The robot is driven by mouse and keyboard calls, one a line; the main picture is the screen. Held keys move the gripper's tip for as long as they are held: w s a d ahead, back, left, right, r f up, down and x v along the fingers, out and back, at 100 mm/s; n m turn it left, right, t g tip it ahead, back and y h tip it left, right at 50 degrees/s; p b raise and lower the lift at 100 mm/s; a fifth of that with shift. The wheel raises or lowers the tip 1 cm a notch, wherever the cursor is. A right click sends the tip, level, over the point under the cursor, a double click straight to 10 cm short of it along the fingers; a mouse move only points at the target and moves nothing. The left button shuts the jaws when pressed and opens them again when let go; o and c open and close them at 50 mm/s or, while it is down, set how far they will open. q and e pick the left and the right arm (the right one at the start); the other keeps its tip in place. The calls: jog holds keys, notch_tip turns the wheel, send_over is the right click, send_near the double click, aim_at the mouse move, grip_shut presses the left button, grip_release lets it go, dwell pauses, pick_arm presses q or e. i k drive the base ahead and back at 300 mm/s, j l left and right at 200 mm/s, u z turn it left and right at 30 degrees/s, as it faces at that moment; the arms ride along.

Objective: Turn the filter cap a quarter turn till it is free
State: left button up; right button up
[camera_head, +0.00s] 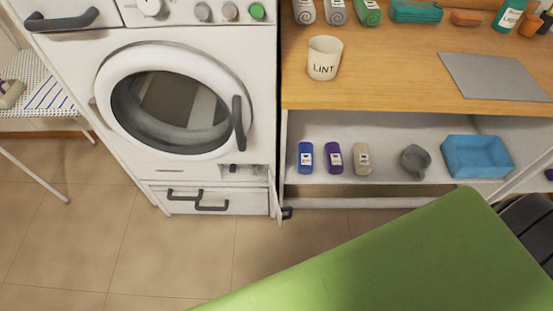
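A white washing machine (255,120) stands left of centre. Low on its right front is a small recess (255,172). A small dark part, seemingly the filter cap (233,168), shows in it. It is too small to tell which way its grip is turned. A narrow white flap (273,196) with a dark handle (287,213) stands open at the recess's right side. Neither of my grippers is in view.
A wooden counter (400,60) bears a LINT cup (323,60) and a grey mat (492,77). The shelf below holds several bottles, a grey mug (415,158) and a blue bin (477,157). A large green surface (400,260) fills the lower right. Tiled floor (170,240) is clear.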

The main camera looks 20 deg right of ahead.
aim_at(255, 167)
jog(key=k+l+u, duration=0.1)
jog(key=l, duration=0.35)
jog(key=k+l, duration=0.1)
jog(key=l, duration=0.4)
jog(key=k+l+u, duration=0.15)
jog(key=l, duration=0.3)
